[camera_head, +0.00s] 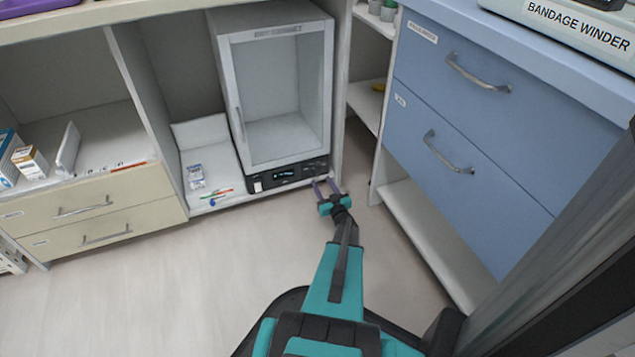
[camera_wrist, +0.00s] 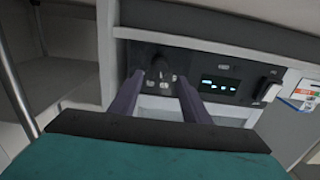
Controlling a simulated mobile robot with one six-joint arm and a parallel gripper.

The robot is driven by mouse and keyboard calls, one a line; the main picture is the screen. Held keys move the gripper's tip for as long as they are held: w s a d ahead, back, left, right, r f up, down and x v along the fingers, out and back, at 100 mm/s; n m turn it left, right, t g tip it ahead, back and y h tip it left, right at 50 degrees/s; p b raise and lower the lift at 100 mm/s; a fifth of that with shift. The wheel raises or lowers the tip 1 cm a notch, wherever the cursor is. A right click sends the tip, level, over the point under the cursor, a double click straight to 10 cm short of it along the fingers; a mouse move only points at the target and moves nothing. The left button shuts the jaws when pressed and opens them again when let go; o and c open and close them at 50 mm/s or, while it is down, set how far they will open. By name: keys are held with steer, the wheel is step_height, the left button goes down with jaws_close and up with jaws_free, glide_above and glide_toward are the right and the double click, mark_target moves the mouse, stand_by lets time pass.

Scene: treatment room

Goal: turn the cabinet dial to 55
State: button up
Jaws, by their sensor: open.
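The small cabinet (camera_head: 278,95) with a glass door stands in the lower bay, and its door is shut. Its black control panel (camera_head: 288,175) runs along the bottom front. The panel has a lit display (camera_head: 285,174), whose digits are too small to read. In the wrist view the dark dial (camera_wrist: 160,70) shows between the fingertips, beside the lit display (camera_wrist: 221,87). The dial's setting cannot be read. My gripper (camera_head: 326,185) is open at the panel's right end, and it also shows in the wrist view (camera_wrist: 160,79). I cannot tell whether the fingers touch the dial.
A blue drawer unit (camera_head: 470,120) stands close on the right, with a bandage winder (camera_head: 580,32) on top. Cream drawers (camera_head: 90,215) are at left. Pens (camera_head: 215,197) and a small box (camera_head: 195,175) lie left of the cabinet. The floor (camera_head: 150,290) at left is clear.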

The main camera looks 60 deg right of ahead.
mark_target(317, 175)
steer(key=shift+b+x, duration=0.65)
steer(key=shift+x, duration=1.55)
